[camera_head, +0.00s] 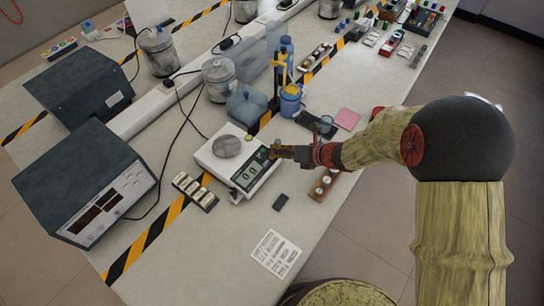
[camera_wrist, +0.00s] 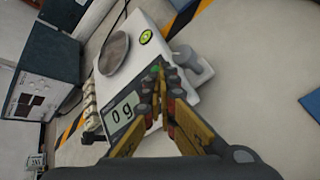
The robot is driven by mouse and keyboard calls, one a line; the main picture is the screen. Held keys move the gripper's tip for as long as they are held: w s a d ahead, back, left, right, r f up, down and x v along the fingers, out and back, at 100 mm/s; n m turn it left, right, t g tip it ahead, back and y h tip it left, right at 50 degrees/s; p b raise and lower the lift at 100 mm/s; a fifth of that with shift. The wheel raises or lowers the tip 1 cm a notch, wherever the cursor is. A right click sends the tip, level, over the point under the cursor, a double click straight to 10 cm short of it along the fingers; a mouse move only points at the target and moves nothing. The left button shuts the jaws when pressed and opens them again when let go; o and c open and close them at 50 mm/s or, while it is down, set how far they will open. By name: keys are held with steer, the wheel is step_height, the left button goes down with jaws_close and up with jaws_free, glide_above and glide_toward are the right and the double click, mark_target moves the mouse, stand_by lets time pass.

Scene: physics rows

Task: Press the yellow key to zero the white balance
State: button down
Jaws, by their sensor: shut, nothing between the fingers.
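The white balance (camera_head: 211,160) stands on the bench with a round grey pan (camera_head: 227,146) and a display along its front. It also shows in the wrist view (camera_wrist: 134,75), where the display (camera_wrist: 122,111) reads "0 g". My gripper (camera_head: 272,152) is shut and empty at the right end of the balance's front panel. In the wrist view its fingertips (camera_wrist: 160,78) lie over the panel beside the display, near a small green spot. I cannot tell whether they touch the panel. I cannot make out the yellow key; the fingers cover part of the panel.
A row of weights (camera_head: 195,190) stands left of the balance, and a small dark block (camera_head: 280,202) lies in front. A blue bottle (camera_head: 290,99) and a yellow-topped stand are behind. A dark instrument box (camera_head: 85,165) is at left. A printed sheet (camera_head: 276,253) lies near the front edge.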

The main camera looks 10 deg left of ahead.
steer(key=shift+r, duration=0.1)
steer(key=shift+s+d+r+p, duration=0.1)
steer(key=shift+d+r+p, duration=0.05)
steer(key=shift+r+p, duration=0.55)
steer(key=r+p, duration=0.3)
steer(key=d+r+p, duration=0.1)
steer(key=shift+s+r, duration=0.15)
steer(key=shift+r, duration=0.25)
stand_by(0.3)
stand_by(0.7)
